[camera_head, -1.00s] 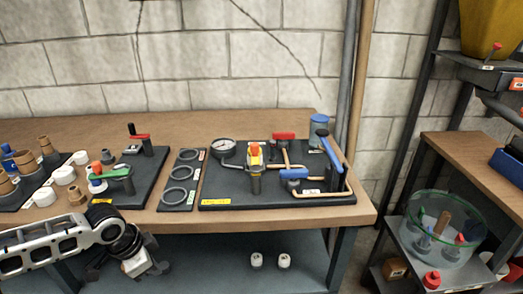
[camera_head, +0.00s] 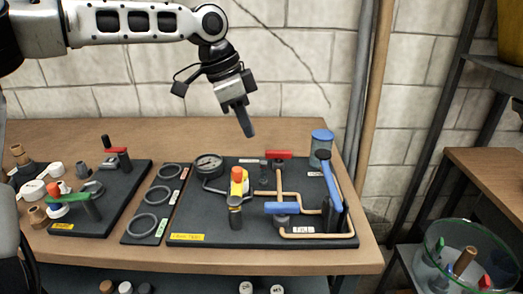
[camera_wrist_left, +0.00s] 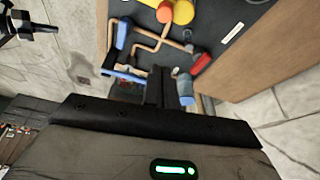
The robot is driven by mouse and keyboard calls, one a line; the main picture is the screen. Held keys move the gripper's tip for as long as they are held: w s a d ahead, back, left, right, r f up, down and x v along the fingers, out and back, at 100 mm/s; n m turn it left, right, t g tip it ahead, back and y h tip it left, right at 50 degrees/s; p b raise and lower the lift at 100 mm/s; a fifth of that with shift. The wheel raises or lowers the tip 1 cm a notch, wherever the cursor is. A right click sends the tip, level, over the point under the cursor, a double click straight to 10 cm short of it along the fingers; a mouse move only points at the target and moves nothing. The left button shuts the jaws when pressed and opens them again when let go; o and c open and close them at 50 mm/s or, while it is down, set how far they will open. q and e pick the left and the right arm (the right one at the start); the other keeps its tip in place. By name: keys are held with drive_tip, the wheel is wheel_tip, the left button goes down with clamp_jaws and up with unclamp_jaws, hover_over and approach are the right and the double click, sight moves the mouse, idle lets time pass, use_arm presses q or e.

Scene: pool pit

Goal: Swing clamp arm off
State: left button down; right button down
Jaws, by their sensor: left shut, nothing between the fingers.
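My left gripper (camera_head: 247,127) hangs shut and empty above the back of the large dark pipe board (camera_head: 205,226). It points down, apart from everything below it; its dark fingers (camera_wrist_left: 158,88) show in the left wrist view. On the board are a blue lever (camera_head: 331,182) at the right, a red handle (camera_head: 278,155) at the back, a blue handle (camera_head: 283,208), and a yellow part with an orange cap (camera_head: 237,182). A smaller board at left carries a green handle (camera_head: 76,196) and a red handle (camera_head: 116,149). I cannot tell which part is the clamp arm. My right gripper is out of view.
A gauge (camera_head: 209,167) and a blue-topped jar (camera_head: 321,147) stand at the board's back. A ring board (camera_head: 140,238) lies left of it. A wall with upright pipes (camera_head: 372,90) is behind. A glass bowl (camera_head: 430,246) stands at right. The bench's back left is clear.

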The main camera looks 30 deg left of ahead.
sight(237, 182)
use_arm(q)
wheel_tip(237, 182, down, 9)
drive_tip(key=p, duration=0.1)
drive_tip(key=shift+s, duration=0.35)
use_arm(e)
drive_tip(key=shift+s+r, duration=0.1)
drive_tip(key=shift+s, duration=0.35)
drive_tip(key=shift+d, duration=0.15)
